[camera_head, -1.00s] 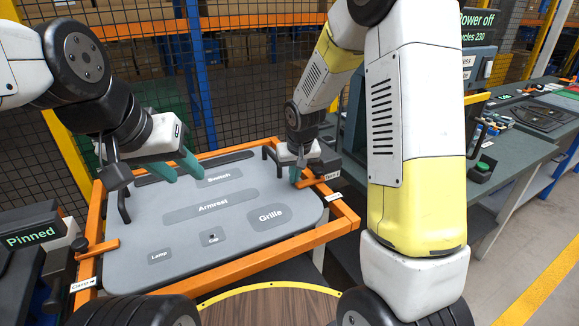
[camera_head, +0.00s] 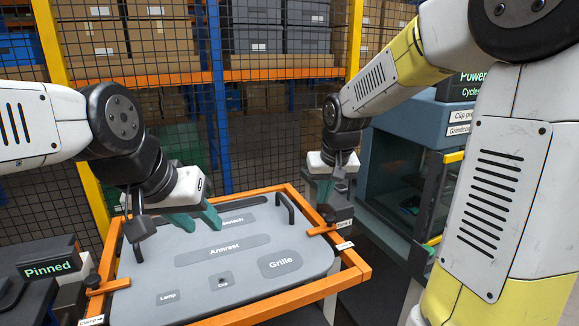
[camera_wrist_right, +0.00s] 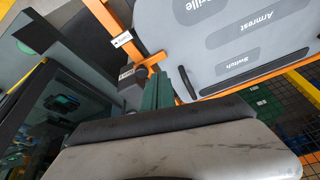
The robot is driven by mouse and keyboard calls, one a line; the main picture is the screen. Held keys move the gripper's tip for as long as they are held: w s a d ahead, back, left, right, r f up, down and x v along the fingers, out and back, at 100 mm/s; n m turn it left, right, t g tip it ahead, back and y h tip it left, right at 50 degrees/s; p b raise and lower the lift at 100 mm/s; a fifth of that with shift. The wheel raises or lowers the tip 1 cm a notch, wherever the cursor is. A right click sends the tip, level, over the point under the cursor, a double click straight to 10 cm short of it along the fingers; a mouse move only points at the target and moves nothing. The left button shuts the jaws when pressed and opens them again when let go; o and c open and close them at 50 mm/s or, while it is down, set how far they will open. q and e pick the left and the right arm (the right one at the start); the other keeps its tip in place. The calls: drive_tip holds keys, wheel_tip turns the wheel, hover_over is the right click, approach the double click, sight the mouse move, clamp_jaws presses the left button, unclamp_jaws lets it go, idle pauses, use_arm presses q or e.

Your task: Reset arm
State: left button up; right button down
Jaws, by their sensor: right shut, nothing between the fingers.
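The grey door panel (camera_head: 150,270) lies in an orange frame (camera_head: 354,262), with labelled recesses such as Armrest and Grille. My left gripper (camera_head: 196,221) hangs over the panel's far left part, its two teal fingers spread apart with nothing between them. My right gripper (camera_head: 322,192) is at the frame's far right corner, close to the orange right clamp (camera_head: 322,230). In the right wrist view its green fingers (camera_wrist_right: 157,92) are together and empty, beside the panel (camera_wrist_right: 235,40). I cannot tell whether they touch the clamp or frame.
A sign reading Pinned (camera_head: 48,268) stands at the left. A dark machine cabinet (camera_head: 400,170) stands close to the right of my right gripper. A mesh fence (camera_head: 270,130) and shelves with boxes are behind the frame. A black handle (camera_head: 285,207) rises from the panel.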

drive_tip(key=s+d+r+t, duration=0.1)
drive_tip(key=s+d+r, duration=0.1)
drive_tip(key=s, duration=0.8)
drive_tip(key=s+d+r+t+y, duration=0.1)
drive_tip(key=s+r, duration=0.3)
drive_tip(key=s, duration=0.6)
drive_tip(key=shift+s+d+r+m, duration=0.2)
drive_tip(key=shift+d+r+m, duration=0.15)
drive_tip(key=shift+d+m, duration=0.05)
